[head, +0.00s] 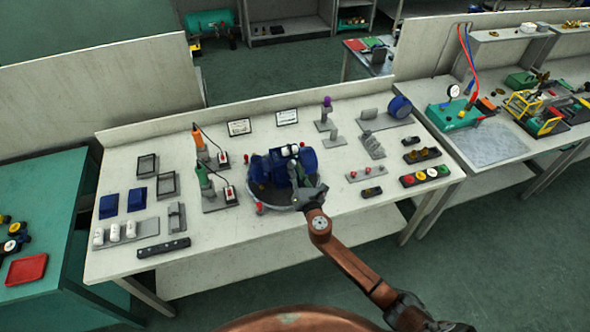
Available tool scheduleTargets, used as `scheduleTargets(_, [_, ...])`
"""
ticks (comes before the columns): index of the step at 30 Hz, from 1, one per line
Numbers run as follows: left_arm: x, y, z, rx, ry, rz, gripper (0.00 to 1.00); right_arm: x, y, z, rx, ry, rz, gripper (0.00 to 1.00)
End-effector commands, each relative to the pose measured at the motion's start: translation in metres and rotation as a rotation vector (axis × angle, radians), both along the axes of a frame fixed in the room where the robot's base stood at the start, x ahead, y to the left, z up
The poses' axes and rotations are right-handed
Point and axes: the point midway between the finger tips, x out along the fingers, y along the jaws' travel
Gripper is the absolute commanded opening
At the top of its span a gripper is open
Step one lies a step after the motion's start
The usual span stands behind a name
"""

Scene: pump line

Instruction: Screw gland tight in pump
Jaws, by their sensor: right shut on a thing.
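The blue pump (309,159) sits on a round grey turntable (262,194) in the middle of the bench. My right gripper (294,177) reaches in from the lower right and is at the front of the pump. It is shut on a small part there, which looks to be the gland. The jaws and the pump body mostly hide this part, so its thread and how it sits are too small to tell. My left gripper is not in view.
Two upright tools, orange (201,142) and green (204,178), stand left of the pump. Blue blocks (109,206), white cylinders (131,229) and a dark bar (164,247) lie further left. A tray of coloured caps (425,176) lies right.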

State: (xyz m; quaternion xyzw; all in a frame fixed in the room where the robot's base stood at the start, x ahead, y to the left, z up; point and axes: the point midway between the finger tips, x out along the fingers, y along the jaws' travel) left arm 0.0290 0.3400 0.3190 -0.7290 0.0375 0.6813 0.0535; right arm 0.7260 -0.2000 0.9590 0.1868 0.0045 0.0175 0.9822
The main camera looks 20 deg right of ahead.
Motion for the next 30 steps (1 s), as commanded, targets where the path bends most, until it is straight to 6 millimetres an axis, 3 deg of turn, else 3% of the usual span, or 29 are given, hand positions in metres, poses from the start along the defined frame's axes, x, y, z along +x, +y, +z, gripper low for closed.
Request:
scheduleTargets(7, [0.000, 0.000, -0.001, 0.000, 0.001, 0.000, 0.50, 0.000, 0.000, 0.001, 0.008, -0.003, -0.001, 0.29])
scheduleTargets(14, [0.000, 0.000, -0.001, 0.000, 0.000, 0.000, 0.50, 0.000, 0.000, 0.000, 0.002, -0.002, -0.001, 0.29])
scheduleTargets(22, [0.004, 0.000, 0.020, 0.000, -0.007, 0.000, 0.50, 0.001, 0.000, 0.004, -0.257, -0.012, -0.001, 0.29])
scheduleTargets(30, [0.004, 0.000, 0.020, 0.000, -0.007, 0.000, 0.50, 0.000, 0.000, 0.000, -0.295, -0.013, -0.001, 0.29])
